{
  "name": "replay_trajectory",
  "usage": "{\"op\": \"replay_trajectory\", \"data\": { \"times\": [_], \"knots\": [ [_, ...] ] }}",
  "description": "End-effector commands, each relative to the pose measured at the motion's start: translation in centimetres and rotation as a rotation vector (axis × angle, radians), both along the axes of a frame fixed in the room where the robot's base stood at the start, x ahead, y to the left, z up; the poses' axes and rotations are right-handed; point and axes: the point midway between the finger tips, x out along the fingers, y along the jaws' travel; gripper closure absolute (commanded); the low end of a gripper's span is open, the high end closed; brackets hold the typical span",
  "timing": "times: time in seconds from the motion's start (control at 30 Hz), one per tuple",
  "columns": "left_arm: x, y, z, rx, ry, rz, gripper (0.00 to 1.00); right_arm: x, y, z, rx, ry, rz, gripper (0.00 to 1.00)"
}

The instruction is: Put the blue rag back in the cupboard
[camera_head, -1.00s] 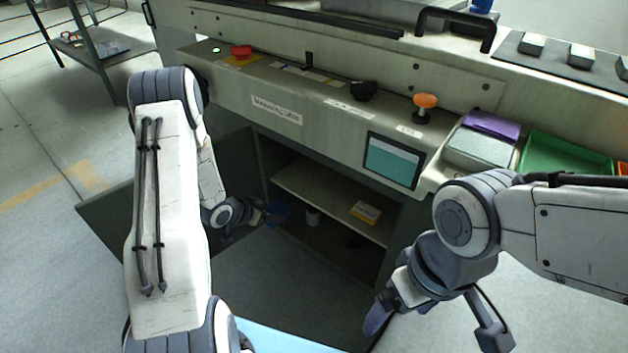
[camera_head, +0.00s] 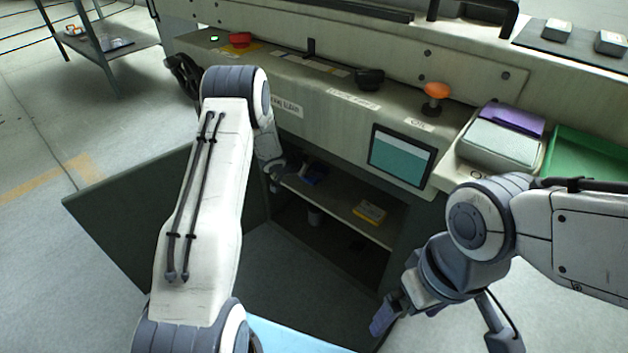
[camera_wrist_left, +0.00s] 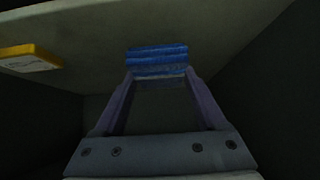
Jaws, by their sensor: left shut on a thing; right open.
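The blue rag (camera_head: 314,173) is inside the open cupboard, over the left part of its shelf (camera_head: 335,208). My left gripper (camera_head: 297,171) reaches into the cupboard and is shut on the rag; its jaws are small and dark in the head view. In the left wrist view, the folded rag (camera_wrist_left: 157,60) sits between the fingertips (camera_wrist_left: 158,76), against the pale shelf surface. Whether the rag touches the shelf I cannot tell. My right gripper (camera_head: 408,315) is open and empty, low in front of the cupboard's right side.
A yellow box (camera_head: 370,213) lies on the shelf to the right of the rag; it also shows in the left wrist view (camera_wrist_left: 28,58). The cupboard door (camera_head: 120,225) hangs open at left. Shelf between rag and box looks clear.

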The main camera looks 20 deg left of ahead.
Motion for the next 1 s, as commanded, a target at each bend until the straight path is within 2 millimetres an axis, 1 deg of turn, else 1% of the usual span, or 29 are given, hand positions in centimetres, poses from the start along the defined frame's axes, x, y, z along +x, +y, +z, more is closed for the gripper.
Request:
{"op": "replay_trajectory", "data": {
  "times": [0.07,0.17,0.3,0.4,0.63,0.8,0.83,0.87,0.9,1.0],
  "knots": [
    [0.6,-0.3,0.0,0.0,-0.001,-0.002,0.89,0.0,0.0,-0.1,0.0,0.0,0.0,0.0],
    [0.8,-0.4,-0.5,0.0,0.001,-0.001,0.89,0.0,0.0,-0.5,0.0,0.0,0.0,0.0],
    [0.7,-0.5,-2.6,-0.001,0.001,-0.001,0.89,0.0,0.0,-2.1,0.0,0.0,0.0,0.0],
    [0.8,-0.5,-3.7,-0.001,0.0,-0.001,0.89,0.0,0.0,-3.0,0.0,0.0,0.0,0.0],
    [0.8,-0.5,-3.4,0.0,-0.001,-0.001,0.89,0.0,0.0,-2.7,0.0,0.0,0.0,0.0],
    [0.8,-0.5,-3.9,0.0,0.0,-0.003,0.89,0.0,0.0,-2.8,0.0,0.0,0.0,0.0],
    [0.8,-0.5,-3.8,0.0,0.0,-0.003,0.15,0.0,0.0,-2.8,0.0,0.0,0.0,0.0],
    [0.8,-0.5,-3.8,0.0,0.0,-0.003,0.03,0.0,0.0,-2.8,0.0,0.0,0.0,0.0],
    [0.8,-0.5,-3.8,0.0,0.0,-0.003,0.0,0.0,0.0,-2.8,0.0,0.0,0.0,0.0],
    [0.8,-0.5,-3.8,0.0,0.0,-0.003,0.0,0.0,0.0,-2.8,0.0,0.0,0.0,0.0]
  ]
}}
